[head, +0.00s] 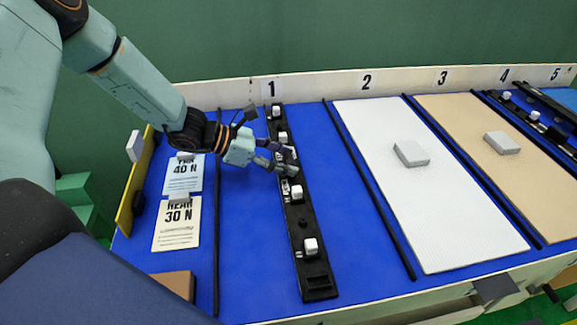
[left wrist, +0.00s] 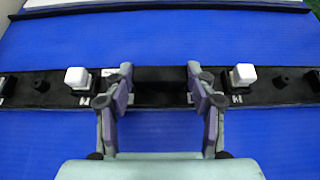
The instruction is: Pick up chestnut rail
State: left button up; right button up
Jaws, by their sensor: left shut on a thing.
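A long, very dark rail (head: 318,272) lies on the blue bed at number 1, with several white blocks standing along it. It looks near black rather than clearly chestnut. My left gripper (head: 284,162) reaches it from the left, at its middle between the white blocks. In the left wrist view the rail (left wrist: 55,87) runs straight across, and the two fingers of my left gripper (left wrist: 160,88) stand apart at either side of a dark middle section, shut on it. The fingers hide part of the rail. My right gripper is not in view.
White panel (head: 450,220) and tan panel (head: 480,165) lie to the right, each bearing a grey block. Thin black strips divide the lanes. Cards marked 40 N and 30 N (head: 176,235) lie to the left. Another dark rail (head: 535,120) lies near number 4.

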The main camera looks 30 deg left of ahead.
pick_arm(q)
jog(key=shift+r, duration=0.1)
jog(key=shift+a+r+p, duration=0.1)
jog(key=shift+r+p, duration=0.2)
jog(key=shift+r, duration=0.3)
notch_tip(320, 180, up, 17)
jog(key=p, duration=0.7)
jog(key=shift+f, duration=0.2)
